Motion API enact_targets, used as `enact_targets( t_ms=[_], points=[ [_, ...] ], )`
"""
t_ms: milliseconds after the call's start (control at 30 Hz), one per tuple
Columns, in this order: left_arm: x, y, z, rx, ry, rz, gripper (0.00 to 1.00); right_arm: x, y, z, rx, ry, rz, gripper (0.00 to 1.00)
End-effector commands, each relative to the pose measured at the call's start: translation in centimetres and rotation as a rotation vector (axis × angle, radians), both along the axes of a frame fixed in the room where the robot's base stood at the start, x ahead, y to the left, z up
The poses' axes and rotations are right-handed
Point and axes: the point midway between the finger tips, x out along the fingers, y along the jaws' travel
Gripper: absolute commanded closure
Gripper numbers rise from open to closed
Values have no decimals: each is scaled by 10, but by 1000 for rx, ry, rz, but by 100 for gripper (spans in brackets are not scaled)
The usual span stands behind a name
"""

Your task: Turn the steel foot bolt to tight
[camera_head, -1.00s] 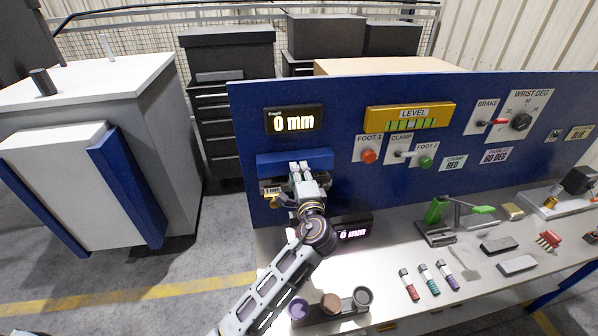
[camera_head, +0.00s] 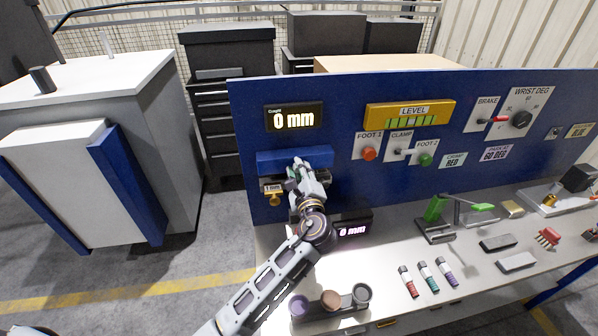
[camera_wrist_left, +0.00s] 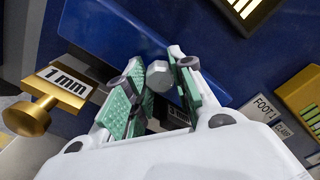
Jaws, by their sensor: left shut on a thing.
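The steel foot bolt, a grey hexagonal head (camera_wrist_left: 158,76), sits between the green-padded fingers of my left gripper (camera_wrist_left: 160,92) in the left wrist view. The gripper is shut on it. In the head view my left gripper (camera_head: 300,166) is at the blue block (camera_head: 268,162) on the panel, and it hides the bolt. A brass bolt (camera_head: 275,199) with a "1 mm" label (camera_head: 272,187) is just left of the gripper; the brass bolt also shows in the left wrist view (camera_wrist_left: 30,116).
The upper display (camera_head: 294,117) and the lower display (camera_head: 352,230) read 0 mm. A yellow level gauge (camera_head: 410,115), red button (camera_head: 369,154) and green button (camera_head: 425,160) are to the right.

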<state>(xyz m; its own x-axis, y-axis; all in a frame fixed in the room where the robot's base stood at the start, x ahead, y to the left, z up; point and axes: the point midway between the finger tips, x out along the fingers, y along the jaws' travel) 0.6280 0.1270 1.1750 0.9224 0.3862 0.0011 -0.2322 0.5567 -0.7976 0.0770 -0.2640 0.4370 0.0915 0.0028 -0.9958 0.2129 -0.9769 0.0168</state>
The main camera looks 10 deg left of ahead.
Motion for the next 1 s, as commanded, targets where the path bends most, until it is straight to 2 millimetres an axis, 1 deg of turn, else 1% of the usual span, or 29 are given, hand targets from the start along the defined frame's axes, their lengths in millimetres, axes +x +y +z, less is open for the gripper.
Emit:
enact_targets(
  t_ms=[33, 400, 433, 600, 833, 1000],
  points=[
    [0, -1, -2, 4, 6, -2, 99, 0, 1, 0, 1, 0, 0, 100],
    [0, -1, -3, 7, 8, -1, 99, 0, 2, 0, 2, -1, -1, 100],
    [0, -1, -3, 7, 8, -1, 74, 0, 2, 0, 2, -1, -1, 100],
    [0, -1, -2, 7, 7, -1, 52, 0, 2, 0, 2, 0, -1, 100],
    [0, 0, -1, 7, 5, -1, 52, 0, 2, 0, 2, 0, -1, 100],
    [-1, -1, -1, 7, 4, 0, 52, 0, -2, 0, -2, 0, 1, 100]
  ],
)
